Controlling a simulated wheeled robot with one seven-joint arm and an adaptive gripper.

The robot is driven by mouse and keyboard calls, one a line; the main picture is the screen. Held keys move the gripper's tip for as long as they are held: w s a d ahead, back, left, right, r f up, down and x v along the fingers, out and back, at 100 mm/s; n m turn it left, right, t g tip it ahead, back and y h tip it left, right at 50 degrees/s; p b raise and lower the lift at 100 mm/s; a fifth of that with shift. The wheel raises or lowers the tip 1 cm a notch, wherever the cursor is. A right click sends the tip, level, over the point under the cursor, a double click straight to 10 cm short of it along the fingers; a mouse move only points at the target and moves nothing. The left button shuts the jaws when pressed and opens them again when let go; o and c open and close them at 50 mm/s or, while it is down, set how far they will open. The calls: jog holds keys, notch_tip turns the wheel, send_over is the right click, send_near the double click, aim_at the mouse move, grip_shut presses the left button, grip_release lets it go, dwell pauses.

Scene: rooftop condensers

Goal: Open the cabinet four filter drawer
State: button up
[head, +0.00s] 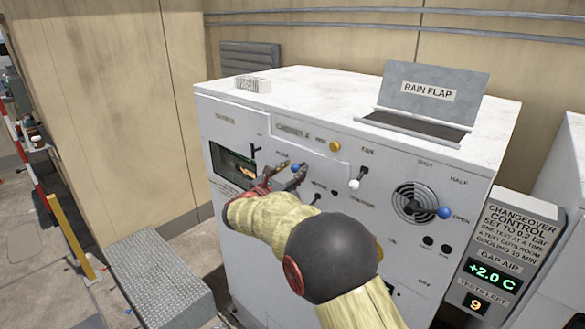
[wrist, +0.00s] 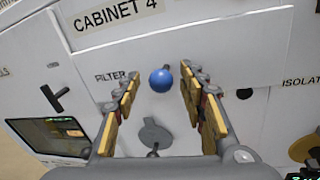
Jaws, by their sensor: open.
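Cabinet four (head: 310,92) is a white box unit with controls on its front; its name plate (wrist: 116,14) reads CABINET 4 in the wrist view. The knob also shows in the head view (head: 295,167). My gripper (wrist: 166,84) is open, with one finger on each side of the knob; I see no clear contact. In the head view my gripper (head: 279,177) is at the upper front of the cabinet. The drawer's outline is not clear, and my arm hides part of the front.
A rain flap (head: 432,92) stands raised on the cabinet top. A fan vent (head: 415,203) with a blue-knobbed lever (head: 444,213) is at the right. A changeover control panel (head: 505,255) stands beside it. A grey step (head: 160,280) is on the floor at left.

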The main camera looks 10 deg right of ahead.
jog(key=shift+s, duration=0.1)
jog(key=c, duration=0.4)
grip_shut()
dwell(0.4)
